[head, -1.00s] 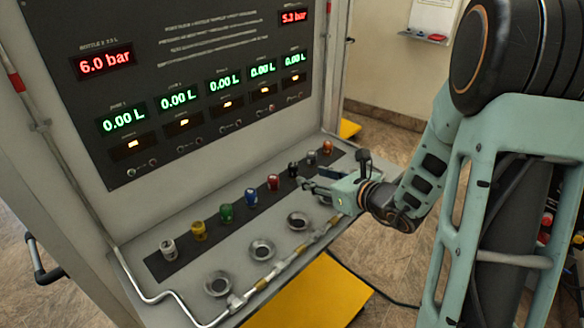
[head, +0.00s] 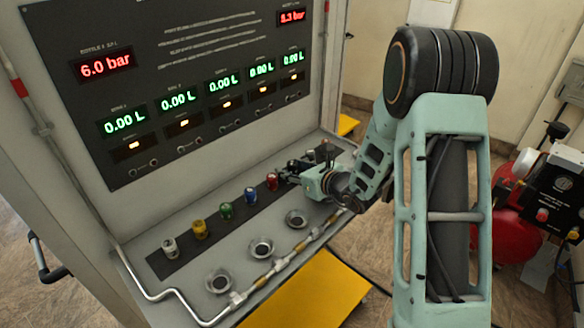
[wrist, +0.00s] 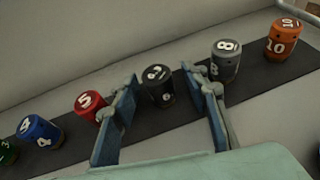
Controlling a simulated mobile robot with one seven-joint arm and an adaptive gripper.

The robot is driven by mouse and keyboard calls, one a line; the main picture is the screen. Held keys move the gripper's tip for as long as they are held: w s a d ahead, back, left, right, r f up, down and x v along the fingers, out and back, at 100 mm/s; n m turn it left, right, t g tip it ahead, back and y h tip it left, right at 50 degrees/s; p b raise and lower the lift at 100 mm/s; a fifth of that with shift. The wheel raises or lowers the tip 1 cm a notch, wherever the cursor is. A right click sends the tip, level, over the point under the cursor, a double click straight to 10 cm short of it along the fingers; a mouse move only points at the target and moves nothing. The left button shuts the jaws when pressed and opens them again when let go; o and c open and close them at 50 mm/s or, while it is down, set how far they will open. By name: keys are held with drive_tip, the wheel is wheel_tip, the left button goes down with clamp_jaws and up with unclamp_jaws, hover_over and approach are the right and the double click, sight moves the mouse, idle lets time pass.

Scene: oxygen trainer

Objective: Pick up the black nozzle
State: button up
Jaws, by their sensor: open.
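The black nozzle (wrist: 158,86), marked 6, stands upright on the dark strip in the wrist view, between the tips of my open gripper (wrist: 160,100). A finger is on either side of it, with gaps that show; I cannot tell how deep it sits between them. The left finger is close to the red nozzle (wrist: 90,104), and the right finger is close to the grey nozzle (wrist: 226,60). In the head view my gripper (head: 286,176) is over the right part of the nozzle row and hides the black nozzle there.
The orange nozzle (wrist: 282,40) stands at the row's right end. Blue (head: 250,195), green (head: 226,210), yellow (head: 199,229) and white (head: 170,247) nozzles stand to the left. Empty round holders (head: 262,248) line the shelf front. The display panel (head: 190,80) rises behind.

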clamp_jaws()
idle(0.3)
drive_tip(key=shift+r, duration=0.1)
